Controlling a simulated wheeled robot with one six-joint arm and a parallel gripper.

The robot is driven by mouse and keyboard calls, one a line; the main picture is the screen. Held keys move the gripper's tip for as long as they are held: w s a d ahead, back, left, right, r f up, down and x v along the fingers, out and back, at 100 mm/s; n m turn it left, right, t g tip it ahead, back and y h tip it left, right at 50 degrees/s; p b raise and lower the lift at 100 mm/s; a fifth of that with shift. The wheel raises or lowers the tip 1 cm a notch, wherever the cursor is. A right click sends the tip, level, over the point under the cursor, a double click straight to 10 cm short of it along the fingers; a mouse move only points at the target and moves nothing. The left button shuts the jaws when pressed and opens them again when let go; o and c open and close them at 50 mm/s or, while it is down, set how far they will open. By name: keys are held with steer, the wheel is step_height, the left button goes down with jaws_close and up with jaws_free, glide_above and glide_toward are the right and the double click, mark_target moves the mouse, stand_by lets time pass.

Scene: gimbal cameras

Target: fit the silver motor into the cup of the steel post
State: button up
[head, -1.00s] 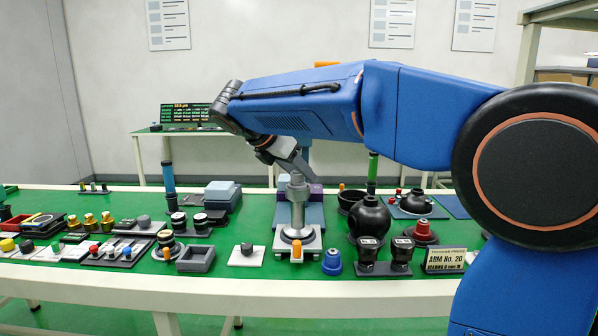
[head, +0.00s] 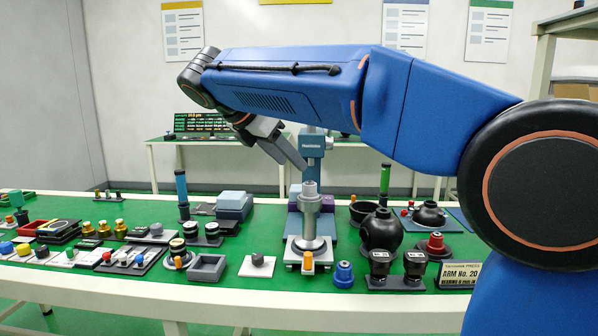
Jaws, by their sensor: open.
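The steel post (head: 310,222) stands upright on a light base plate in the middle of the green bench, with a wider cup (head: 310,202) at its top. A small silver cylinder (head: 310,187), which looks like the motor, stands upright in the cup and shows above its rim. How deep it sits I cannot tell. My gripper (head: 294,155) is open, just above and left of the cylinder, apart from it. Its fingers slant down to the right, and the far finger is mostly hidden.
A grey-teal press column (head: 312,155) rises close behind the post. A grey open tray (head: 207,267) and a white plate with a dark knob (head: 256,265) lie left. A blue knob (head: 344,274), black sphere (head: 380,231) and dark twin units (head: 397,270) stand right.

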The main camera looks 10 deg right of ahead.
steer(key=v, duration=0.6)
steer(key=s+d+f+m+y, duration=0.4)
steer(key=s+d+f+m, duration=0.7)
steer(key=d+f, duration=0.45)
steer(key=s+d+f+m+y, duration=0.2)
steer(key=s+f+m+y, duration=0.2)
steer(key=s+f+m, duration=0.8)
steer(key=s+f, duration=0.5)
steer(key=f, duration=0.4)
steer(key=shift+t, duration=0.3)
steer(key=shift+d+r, duration=0.1)
